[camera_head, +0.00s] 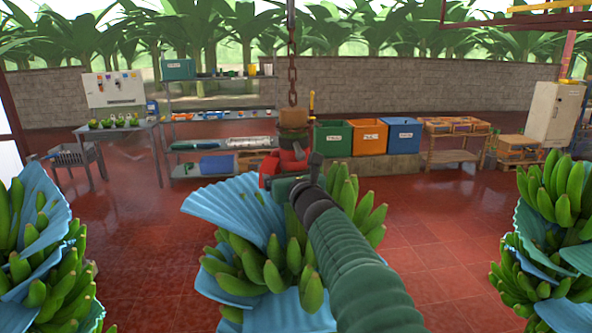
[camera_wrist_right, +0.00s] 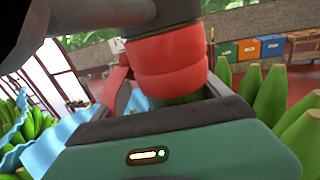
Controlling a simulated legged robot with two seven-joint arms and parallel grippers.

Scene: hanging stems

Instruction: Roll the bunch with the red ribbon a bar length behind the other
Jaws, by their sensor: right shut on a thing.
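The middle bunch (camera_head: 270,262) of green bananas hangs from a chain (camera_head: 292,72), with blue sheets (camera_head: 238,208) around it. A red ribbon (camera_wrist_right: 165,62) is wrapped around its stem. The brown stem top (camera_head: 293,118) shows above the red in the head view. My right gripper (camera_head: 292,172) is shut on the stem at the red ribbon; my arm hides part of the bunch. Another bunch (camera_head: 52,283) with blue sheets hangs at the left, and one more bunch (camera_head: 552,215) at the right. No ribbon shows on these two. My left gripper is not in view.
Behind stand a table (camera_head: 118,128), metal shelves (camera_head: 222,118), green (camera_head: 333,138), orange (camera_head: 368,137) and blue (camera_head: 402,136) bins, and a white cabinet (camera_head: 553,112). Open red tiled floor (camera_head: 420,235) shows between the bunches. The bar above is mostly out of view.

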